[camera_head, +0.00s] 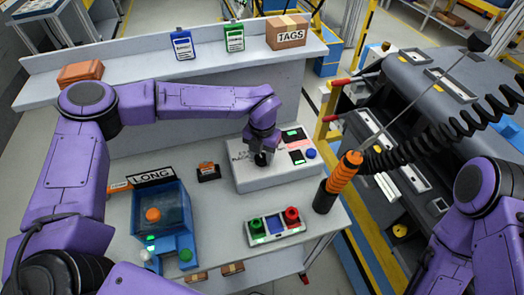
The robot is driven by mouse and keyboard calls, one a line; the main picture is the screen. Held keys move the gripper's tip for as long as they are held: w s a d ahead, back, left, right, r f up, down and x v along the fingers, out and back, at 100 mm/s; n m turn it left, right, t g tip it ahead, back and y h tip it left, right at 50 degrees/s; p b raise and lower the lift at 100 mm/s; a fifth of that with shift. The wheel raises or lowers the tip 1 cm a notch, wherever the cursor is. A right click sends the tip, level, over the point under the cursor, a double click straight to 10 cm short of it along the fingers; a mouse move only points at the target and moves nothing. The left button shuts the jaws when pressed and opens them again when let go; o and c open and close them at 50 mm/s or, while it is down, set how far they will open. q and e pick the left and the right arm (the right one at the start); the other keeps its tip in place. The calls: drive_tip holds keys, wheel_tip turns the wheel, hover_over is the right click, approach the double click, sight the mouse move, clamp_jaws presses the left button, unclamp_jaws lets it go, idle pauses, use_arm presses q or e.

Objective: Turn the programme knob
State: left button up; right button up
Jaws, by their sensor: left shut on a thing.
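A pale grey control box (276,178) lies on the workbench, right of the middle, with lit green and red labels and a blue button (311,154) at its right side. My left gripper (261,158) reaches down from above onto the left part of the box's top. Its dark fingers are shut on the programme knob, which the gripper and wrist mostly hide. I cannot tell which way the knob points. My right arm shows at the lower right, but its gripper is out of view.
A blue fixture (163,220) marked LONG stands at the front left. A small box (275,226) with green and red buttons lies in front. An orange-handled tool (345,172) with a coiled hose stands at the right edge. A TAGS box (287,32) sits on the back shelf.

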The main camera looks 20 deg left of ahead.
sight(261, 157)
use_arm(q)
drive_tip(key=shift+w+r+m+p, duration=0.15)
drive_tip(key=shift+m+p, duration=0.25)
drive_tip(key=shift+m, duration=0.7)
drive_tip(key=shift+w+r+m+p, duration=0.1)
drive_tip(key=shift+r+m+p, duration=0.25)
drive_tip(key=shift+m, duration=0.75)
drive_tip(key=shift+f, duration=0.15)
drive_tip(key=o, duration=1)
drive_tip(key=shift+s, duration=0.15)
drive_tip(key=shift+o, duration=0.2)
drive_tip(key=shift+s, duration=0.25)
drive_tip(key=shift+w, duration=0.1)
wheel_tip(261, 157, up, 10)
drive_tip(key=b, duration=0.3)
drive_tip(key=shift+r, duration=0.25)
